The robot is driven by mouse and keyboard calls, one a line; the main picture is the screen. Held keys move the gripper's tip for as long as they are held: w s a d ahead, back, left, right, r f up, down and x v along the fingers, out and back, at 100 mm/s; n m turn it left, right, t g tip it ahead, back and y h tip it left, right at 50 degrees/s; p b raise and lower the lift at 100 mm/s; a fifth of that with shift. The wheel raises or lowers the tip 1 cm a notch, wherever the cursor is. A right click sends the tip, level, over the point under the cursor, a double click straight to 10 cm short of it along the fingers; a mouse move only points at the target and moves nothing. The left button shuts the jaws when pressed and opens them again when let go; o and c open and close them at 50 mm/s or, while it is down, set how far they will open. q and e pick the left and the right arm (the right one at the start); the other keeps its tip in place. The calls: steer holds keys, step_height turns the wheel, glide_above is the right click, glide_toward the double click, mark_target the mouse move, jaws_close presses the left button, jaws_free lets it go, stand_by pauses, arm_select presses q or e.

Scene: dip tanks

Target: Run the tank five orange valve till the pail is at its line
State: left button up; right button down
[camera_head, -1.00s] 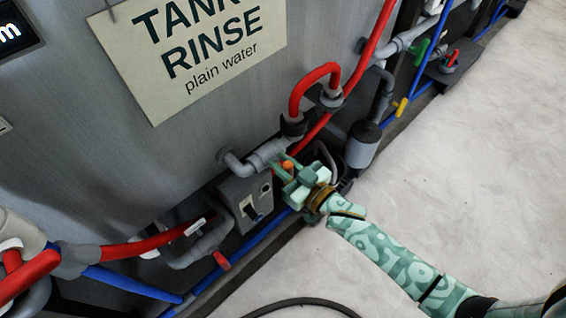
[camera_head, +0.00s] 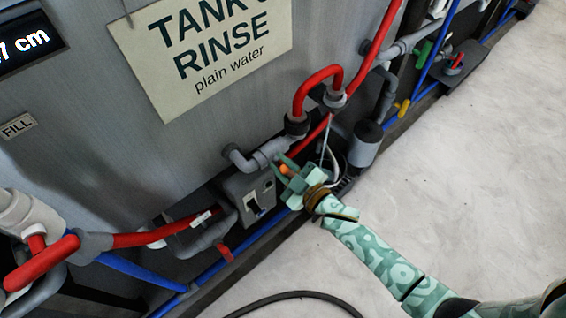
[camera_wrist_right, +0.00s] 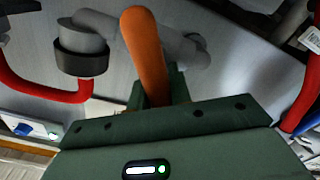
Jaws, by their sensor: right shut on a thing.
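The orange valve handle (camera_head: 286,169) is on the grey pipe under the RINSE sign, and it stands large in the right wrist view (camera_wrist_right: 145,50). My right gripper (camera_head: 289,174) is shut on this handle; its green fingers (camera_wrist_right: 160,95) close around the base of the handle. What looks like the pail (camera_head: 336,160) is just behind the gripper, mostly hidden; its line and water level cannot be made out. A thin pale streak (camera_head: 325,138) stands above it, perhaps water. My left gripper is out of view.
The tank wall bears a RINSE plain water sign (camera_head: 222,50) and a display (camera_head: 25,45) partly reading "7 cm". A grey switch box (camera_head: 249,196), red pipes (camera_head: 318,76) and a grey cylinder (camera_head: 365,145) crowd the valve.

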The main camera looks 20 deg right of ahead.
mark_target(290, 172)
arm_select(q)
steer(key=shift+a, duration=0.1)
arm_select(e)
steer(key=shift+f, duration=0.15)
steer(key=shift+s, duration=0.1)
steer(key=c, duration=1.3)
jaws_free()
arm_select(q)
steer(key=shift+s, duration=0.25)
arm_select(e)
steer(key=shift+s, duration=0.2)
steer(key=p+v, duration=0.2)
steer(key=v, duration=0.1)
steer(key=r+p+v, duration=0.1)
steer(key=v, duration=0.1)
steer(key=shift+d, duration=0.1)
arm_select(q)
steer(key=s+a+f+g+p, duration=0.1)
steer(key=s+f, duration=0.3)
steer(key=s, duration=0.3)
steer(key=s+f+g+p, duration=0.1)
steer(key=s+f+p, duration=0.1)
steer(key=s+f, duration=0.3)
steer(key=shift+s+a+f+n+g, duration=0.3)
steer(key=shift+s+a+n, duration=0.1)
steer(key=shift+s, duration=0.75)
arm_select(e)
steer(key=v, duration=1)
steer(key=shift+s+d+f, duration=0.1)
steer(key=shift+s+f, duration=0.3)
